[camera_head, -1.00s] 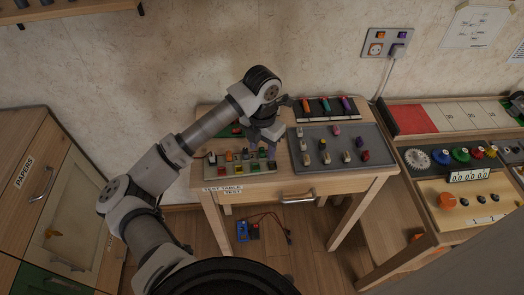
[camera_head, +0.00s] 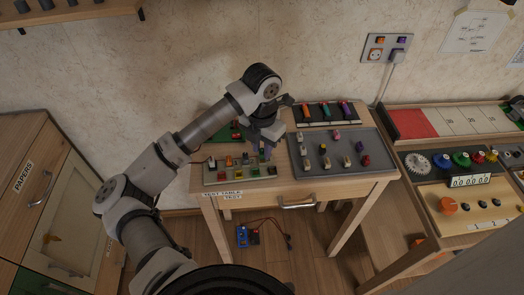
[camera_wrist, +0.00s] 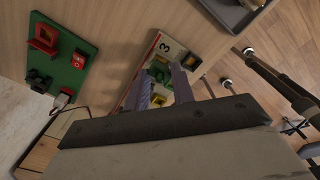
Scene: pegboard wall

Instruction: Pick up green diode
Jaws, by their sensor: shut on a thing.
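My gripper (camera_head: 266,150) is low over the light component board (camera_head: 212,178) on the left part of the test table. In the wrist view its two purple-grey fingers (camera_wrist: 164,88) point down at the board, with a small green piece, the green diode (camera_wrist: 160,75), between them. The fingers are shut on it, and they hide part of it. In the head view the diode is too small and covered to make out clearly. Several coloured parts stand in rows on the board around the gripper.
A grey tray (camera_head: 312,170) with several small parts lies right of the gripper. A black rack (camera_head: 300,119) with coloured pieces stands behind it. A green board with a red switch (camera_wrist: 78,60) is close by. A meter with red leads (camera_head: 242,235) is below the table.

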